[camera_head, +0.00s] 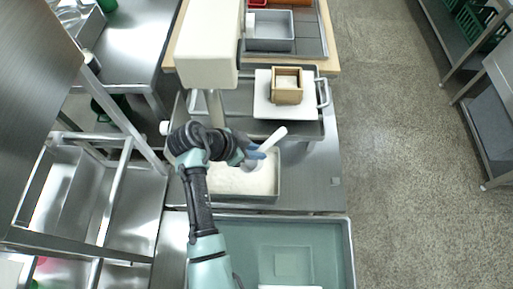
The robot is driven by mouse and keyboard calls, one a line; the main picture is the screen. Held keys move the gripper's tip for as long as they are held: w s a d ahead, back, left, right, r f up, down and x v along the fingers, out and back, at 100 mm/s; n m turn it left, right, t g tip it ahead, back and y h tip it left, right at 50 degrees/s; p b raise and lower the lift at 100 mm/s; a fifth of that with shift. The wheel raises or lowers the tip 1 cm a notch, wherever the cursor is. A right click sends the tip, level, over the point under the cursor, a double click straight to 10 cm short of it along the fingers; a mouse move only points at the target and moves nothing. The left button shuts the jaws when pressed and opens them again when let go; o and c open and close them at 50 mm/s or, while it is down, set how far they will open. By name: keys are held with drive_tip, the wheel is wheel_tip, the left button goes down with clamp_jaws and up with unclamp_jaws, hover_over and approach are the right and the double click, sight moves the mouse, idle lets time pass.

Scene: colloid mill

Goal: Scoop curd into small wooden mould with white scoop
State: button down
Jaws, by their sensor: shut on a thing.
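A small wooden mould (287,91) stands upright on a white board (263,107) in a metal tray at the upper middle. Some white shows inside the mould. White curd (232,182) fills a rectangular metal pan (277,185) in the middle. My gripper (255,154) is above the pan's back edge, shut on the white scoop (272,138). The scoop's handle points up and right, toward the mould. Its lower end is at or just above the curd. I cannot tell whether it holds curd. My arm hides the pan's left part.
A grey-green basin (315,228) lies in front of the pan. A metal handle (324,92) stands at the tray's right. A grey tray (270,45) sits farther back. Metal racks and sinks fill the left. The floor (400,150) at right is clear.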

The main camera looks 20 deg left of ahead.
drive_tip(key=shift+f+b, duration=4.9)
drive_tip(key=shift+f, duration=1.1)
drive_tip(key=shift+r, duration=0.1)
wheel_tip(320, 180, up, 12)
drive_tip(key=p, duration=1)
drive_tip(key=shift+r+p, duration=0.25)
drive_tip(key=shift+p, duration=0.1)
drive_tip(key=shift+f, duration=0.1)
